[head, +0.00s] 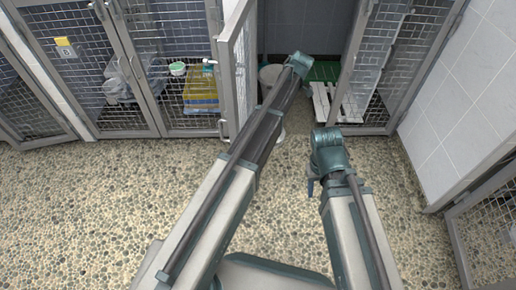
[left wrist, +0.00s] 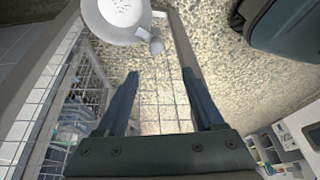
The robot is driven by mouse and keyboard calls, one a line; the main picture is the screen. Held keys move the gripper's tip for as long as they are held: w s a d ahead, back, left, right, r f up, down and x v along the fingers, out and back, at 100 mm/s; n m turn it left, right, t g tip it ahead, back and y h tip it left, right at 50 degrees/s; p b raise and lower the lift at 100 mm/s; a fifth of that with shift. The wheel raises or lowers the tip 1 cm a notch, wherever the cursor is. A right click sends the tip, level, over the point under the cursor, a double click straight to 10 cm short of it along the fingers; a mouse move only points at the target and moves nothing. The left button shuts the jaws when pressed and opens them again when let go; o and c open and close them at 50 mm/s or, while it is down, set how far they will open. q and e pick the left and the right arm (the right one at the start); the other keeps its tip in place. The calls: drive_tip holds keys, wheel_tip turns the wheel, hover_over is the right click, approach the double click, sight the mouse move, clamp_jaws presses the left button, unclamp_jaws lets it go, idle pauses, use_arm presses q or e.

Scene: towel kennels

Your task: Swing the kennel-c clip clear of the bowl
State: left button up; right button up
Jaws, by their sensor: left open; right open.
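A white round bowl-like vessel (left wrist: 117,14) with a speckled centre shows at the top of the left wrist view. A small pale rounded piece (left wrist: 157,46) sits beside its lower right edge; I cannot tell if it is the clip. My left gripper (left wrist: 160,73) is open, with nothing between its fingers, apart from both. In the head view the left arm reaches to the open middle kennel, and a pale vessel (head: 270,74) is partly hidden behind it. My right gripper (head: 326,152) is open over the floor to the right; its fingers are hard to make out.
The open mesh door (head: 236,68) stands left of my left arm. A closed kennel on the left holds a yellow item (head: 201,92) and a small green-topped bowl (head: 177,69). A white slatted piece (head: 322,102) and another mesh door (head: 385,65) are at right. The pebbled floor in front is clear.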

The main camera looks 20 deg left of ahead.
use_arm(q)
drive_tip(key=shift+w+a+f+n, duration=0.15)
drive_tip(key=shift+w+f+n, duration=0.2)
drive_tip(key=shift+f+n, duration=0.1)
use_arm(e)
drive_tip(key=shift+f, duration=0.5)
use_arm(q)
drive_tip(key=b+x, duration=1.3)
drive_tip(key=x, duration=0.1)
drive_tip(key=shift+a+r, duration=0.1)
use_arm(e)
wheel_tip(320, 180, down, 13)
use_arm(q)
drive_tip(key=shift+r, duration=0.1)
use_arm(e)
drive_tip(key=shift+r, duration=0.15)
use_arm(q)
clamp_jaws()
